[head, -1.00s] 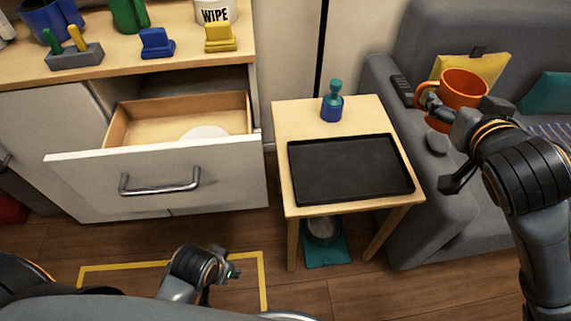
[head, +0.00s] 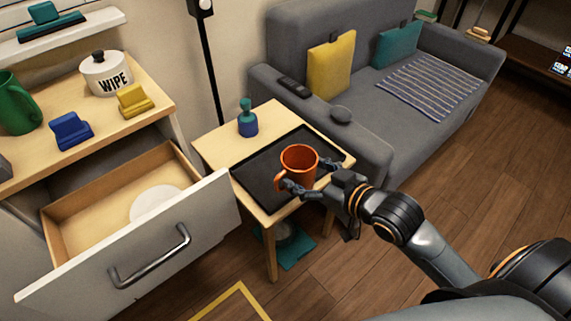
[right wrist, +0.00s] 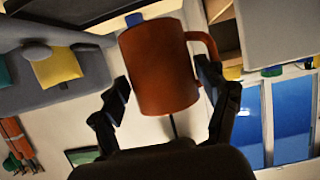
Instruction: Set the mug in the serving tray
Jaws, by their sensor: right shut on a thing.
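The orange mug (head: 299,166) is upright over the right part of the black serving tray (head: 250,184) in the head view. My right gripper (head: 309,178) comes in from the right and is shut on the mug, with its handle toward the lower left. In the right wrist view the mug (right wrist: 160,68) sits between the two fingers, the handle beside the right-hand finger. I cannot tell whether the mug's base touches the tray. The mug hides part of the tray. My left gripper is not in view.
The tray lies on a small wooden table (head: 212,143) with a blue and teal bottle (head: 247,120) at its back left. An open drawer (head: 90,215) is to the left. A grey sofa (head: 360,125) stands behind on the right. The tray's left part is clear.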

